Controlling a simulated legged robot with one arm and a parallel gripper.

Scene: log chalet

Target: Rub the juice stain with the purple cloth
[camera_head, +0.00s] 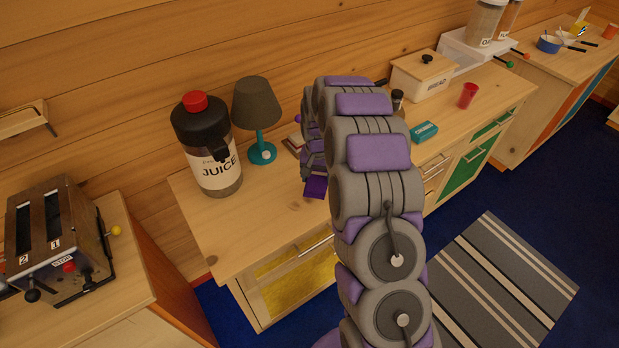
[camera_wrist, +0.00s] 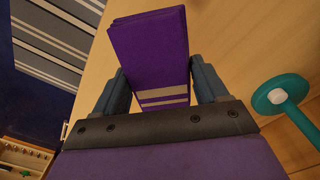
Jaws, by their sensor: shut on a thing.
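The purple cloth (camera_wrist: 150,50) is folded and has pale stripes near one end. My gripper (camera_wrist: 165,85) is shut on it, with a finger on each side, in the wrist view. In the head view the cloth (camera_head: 316,187) shows as a small purple patch just above or on the wooden counter (camera_head: 240,235); I cannot tell whether it touches. My arm hides most of the gripper there. I see no juice stain in either view; part of the counter is hidden behind my arm. A large dark juice jug (camera_head: 207,145) with a red cap stands upright left of the cloth.
A teal lamp (camera_head: 262,153) with a grey shade stands behind the cloth, close to it. A teal box (camera_head: 424,132), a red cup (camera_head: 467,96) and a bread box (camera_head: 424,78) stand to the right. The counter's front left is clear.

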